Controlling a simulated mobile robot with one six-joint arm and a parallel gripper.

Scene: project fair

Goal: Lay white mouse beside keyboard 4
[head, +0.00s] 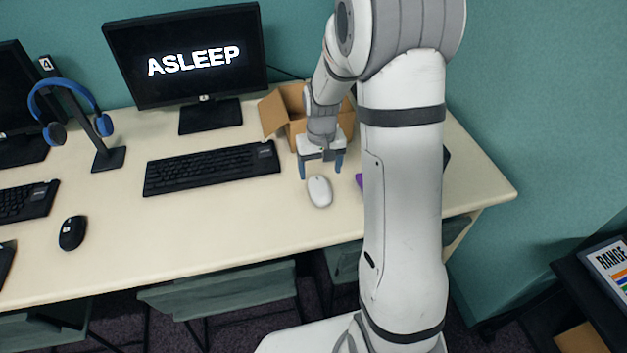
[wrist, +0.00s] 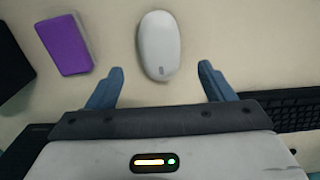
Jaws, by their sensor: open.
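The white mouse (head: 319,191) lies on the pale desk, to the right of a black keyboard (head: 212,168) and apart from it. My gripper (head: 320,172) is over the desk at the mouse's far end, open and empty. In the wrist view the white mouse (wrist: 159,45) lies just beyond the gap between the blue fingertips of my gripper (wrist: 161,73), roughly centred. Part of a black keyboard (wrist: 290,104) shows at the right of that view. I cannot read a number on the keyboard.
A monitor reading ASLEEP (head: 190,60) stands behind the keyboard. An open cardboard box (head: 272,115) is behind my gripper. A purple block (wrist: 63,43) lies near the mouse. A headphone stand (head: 104,150) and black mouse (head: 72,233) are left. The desk front is clear.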

